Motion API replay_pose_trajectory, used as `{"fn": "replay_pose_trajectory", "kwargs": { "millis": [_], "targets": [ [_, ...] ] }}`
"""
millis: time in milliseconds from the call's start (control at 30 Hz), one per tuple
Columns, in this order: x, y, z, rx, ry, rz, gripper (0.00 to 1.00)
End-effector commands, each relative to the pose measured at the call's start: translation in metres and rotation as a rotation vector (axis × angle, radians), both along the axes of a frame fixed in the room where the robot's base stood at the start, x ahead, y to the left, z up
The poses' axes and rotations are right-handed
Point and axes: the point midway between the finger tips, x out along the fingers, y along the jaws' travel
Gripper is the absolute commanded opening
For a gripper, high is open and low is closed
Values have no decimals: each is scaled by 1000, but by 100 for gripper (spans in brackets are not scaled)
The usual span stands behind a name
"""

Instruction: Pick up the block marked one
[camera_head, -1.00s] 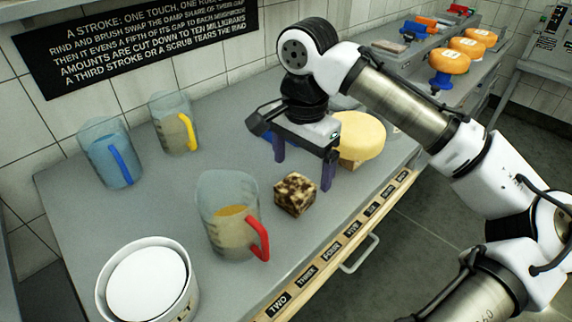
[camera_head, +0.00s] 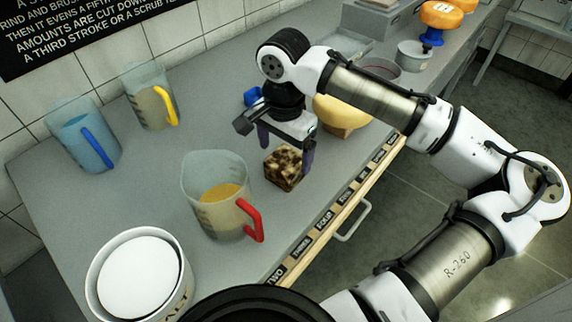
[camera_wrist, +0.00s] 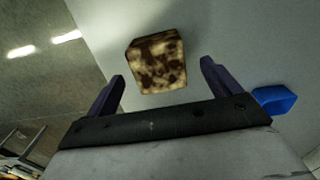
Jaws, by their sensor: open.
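A block (camera_head: 283,168) with a mottled brown and cream surface rests on the grey bench, right of the jug with the red handle. No mark reading one can be made out on it. My gripper (camera_head: 286,150) is open, pointing down close above and beside the block, on its far side in the head view. In the wrist view the block (camera_wrist: 157,62) lies ahead of and between the two purple fingertips of my gripper (camera_wrist: 162,72), with nothing held.
The jug with the red handle (camera_head: 213,195) stands near the block. A blue-handled jug (camera_head: 82,138), a yellow-handled jug (camera_head: 150,98) and a white salt tub (camera_head: 140,275) stand left. A cheese wheel (camera_head: 343,112) sits behind my gripper. A blue object (camera_wrist: 274,98) lies right in the wrist view.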

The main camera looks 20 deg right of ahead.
Motion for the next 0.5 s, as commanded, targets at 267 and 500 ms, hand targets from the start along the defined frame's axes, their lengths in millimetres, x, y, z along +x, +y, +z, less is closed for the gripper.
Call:
{"fn": "replay_pose_trajectory", "kwargs": {
  "millis": [267,500],
  "targets": [
    [-2,-3,-36,0,3,0,89],
    [-1,-3,-49,1,-1,1,89]
  ]
}}
